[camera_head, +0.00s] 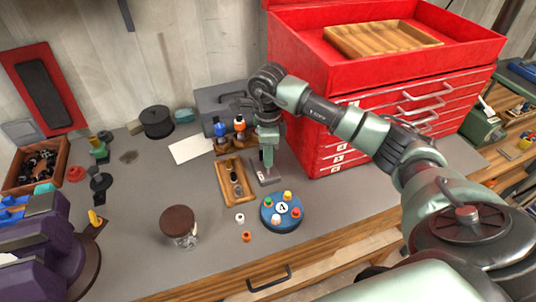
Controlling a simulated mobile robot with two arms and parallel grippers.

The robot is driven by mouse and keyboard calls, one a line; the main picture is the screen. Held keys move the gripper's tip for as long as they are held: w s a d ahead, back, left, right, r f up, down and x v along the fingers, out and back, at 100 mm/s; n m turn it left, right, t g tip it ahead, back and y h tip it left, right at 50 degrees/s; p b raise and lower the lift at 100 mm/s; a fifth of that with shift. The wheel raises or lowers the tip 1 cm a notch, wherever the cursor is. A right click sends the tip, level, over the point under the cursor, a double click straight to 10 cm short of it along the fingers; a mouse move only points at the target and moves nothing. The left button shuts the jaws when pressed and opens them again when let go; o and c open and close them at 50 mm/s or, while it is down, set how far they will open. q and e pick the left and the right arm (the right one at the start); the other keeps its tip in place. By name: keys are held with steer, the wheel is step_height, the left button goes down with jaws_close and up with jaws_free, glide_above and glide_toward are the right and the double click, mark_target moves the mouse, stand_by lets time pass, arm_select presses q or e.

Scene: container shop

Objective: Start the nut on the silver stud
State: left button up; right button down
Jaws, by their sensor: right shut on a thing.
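My right gripper (267,158) points down at the back middle of the bench, just right of a small wooden tray. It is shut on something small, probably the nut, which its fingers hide. Right below the fingertips is a small grey metal block (268,182). The silver stud cannot be made out; the gripper may hide it. I cannot tell whether the held thing touches a stud. My left gripper is not in view.
The wooden tray (222,185) holds dark parts. A blue round stand (270,226) with coloured knobs, a white ring (240,218) and an orange ring (246,236) lie nearer. A red tool chest (312,112) stands close on the right.

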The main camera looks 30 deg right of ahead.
steer(key=shift+f+b, duration=1.8)
steer(key=shift+f, duration=0.45)
steer(key=m, duration=0.7)
steer(key=shift+m, duration=0.4)
steer(key=m, duration=0.3)
steer(key=shift+m, duration=0.4)
steer(key=m, duration=0.4)
steer(key=shift+m, duration=0.3)
steer(key=c, duration=1.3)
jaws_free()
steer(key=shift+r, duration=0.15)
